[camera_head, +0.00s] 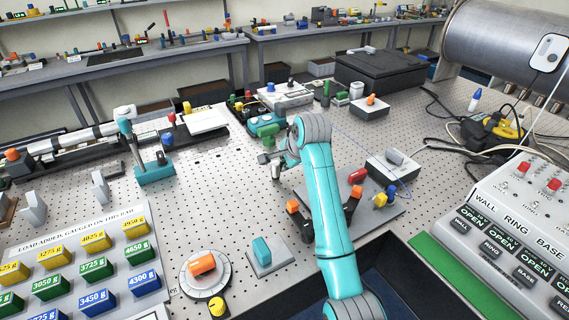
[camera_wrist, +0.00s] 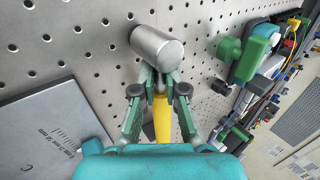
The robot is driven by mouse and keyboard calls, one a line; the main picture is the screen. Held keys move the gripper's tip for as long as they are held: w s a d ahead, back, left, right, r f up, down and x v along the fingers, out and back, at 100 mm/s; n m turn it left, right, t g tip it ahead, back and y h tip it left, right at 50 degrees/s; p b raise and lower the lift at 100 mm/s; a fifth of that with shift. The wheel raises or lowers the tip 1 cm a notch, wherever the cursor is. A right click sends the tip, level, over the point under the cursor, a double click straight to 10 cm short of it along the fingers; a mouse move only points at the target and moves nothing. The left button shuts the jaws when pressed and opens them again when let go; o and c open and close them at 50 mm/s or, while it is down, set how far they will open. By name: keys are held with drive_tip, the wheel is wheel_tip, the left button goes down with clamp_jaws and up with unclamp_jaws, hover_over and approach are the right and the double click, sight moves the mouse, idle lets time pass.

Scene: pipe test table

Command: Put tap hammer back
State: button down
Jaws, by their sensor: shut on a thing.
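The tap hammer shows in the wrist view, with a grey metal cylinder head (camera_wrist: 157,47) and a yellow handle (camera_wrist: 162,118). My gripper (camera_wrist: 159,84) is shut on it just below the head, and the handle runs back between the fingers. In the head view my gripper (camera_head: 268,160) is over the middle of the perforated table, and the hammer's grey head (camera_head: 275,172) shows small beside it. The handle is mostly hidden there. I cannot tell which fixture is the hammer's resting place.
A teal stand (camera_head: 155,172) is left of my gripper. A dial with an orange knob (camera_head: 202,265) and a pad with a teal block (camera_head: 263,249) are in front. Bare perforated table (camera_head: 215,185) lies to the left.

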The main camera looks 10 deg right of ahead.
drive_tip(key=c, duration=1.2)
unclamp_jaws()
drive_tip(key=shift+v, duration=6.05)
